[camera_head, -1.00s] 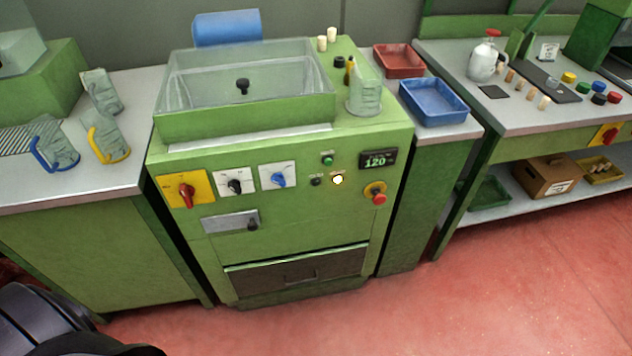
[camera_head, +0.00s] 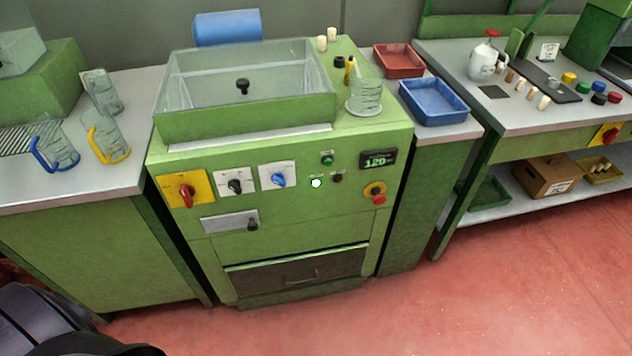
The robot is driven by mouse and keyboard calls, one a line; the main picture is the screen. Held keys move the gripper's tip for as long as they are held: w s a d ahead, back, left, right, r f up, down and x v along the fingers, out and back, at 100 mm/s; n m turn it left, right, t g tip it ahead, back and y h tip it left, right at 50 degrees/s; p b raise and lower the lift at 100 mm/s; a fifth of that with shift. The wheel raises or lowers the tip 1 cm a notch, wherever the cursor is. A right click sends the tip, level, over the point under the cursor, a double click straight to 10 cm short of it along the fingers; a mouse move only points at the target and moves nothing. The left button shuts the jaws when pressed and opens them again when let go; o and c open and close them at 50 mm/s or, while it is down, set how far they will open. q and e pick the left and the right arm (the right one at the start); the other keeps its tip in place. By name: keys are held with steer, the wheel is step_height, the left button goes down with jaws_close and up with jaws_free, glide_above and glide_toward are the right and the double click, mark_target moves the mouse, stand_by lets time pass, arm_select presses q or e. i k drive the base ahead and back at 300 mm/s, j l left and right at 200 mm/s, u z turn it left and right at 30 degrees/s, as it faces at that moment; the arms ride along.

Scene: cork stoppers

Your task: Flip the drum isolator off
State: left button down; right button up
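The green machine (camera_head: 290,235) stands in the middle of the view. On the left of its front panel is a yellow square plate with a red rotary handle, the isolator switch (camera_head: 186,192). The handle looks roughly upright; its markings are too small to read. To its right are a black knob (camera_head: 235,186) and a blue knob (camera_head: 278,180) on white plates. A small lamp (camera_head: 316,183) is lit whitish-green, and the dark lamp (camera_head: 337,178) beside it is unlit. The display (camera_head: 378,159) seems to read 120. Neither gripper is in view.
A red emergency button (camera_head: 378,198) on a yellow disc sits at the panel's right. Another red-on-yellow switch (camera_head: 608,136) is on the right bench. Red floor (camera_head: 480,290) is open in front at right.

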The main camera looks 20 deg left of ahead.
mark_target(186, 191)
steer(key=u, duration=1.6)
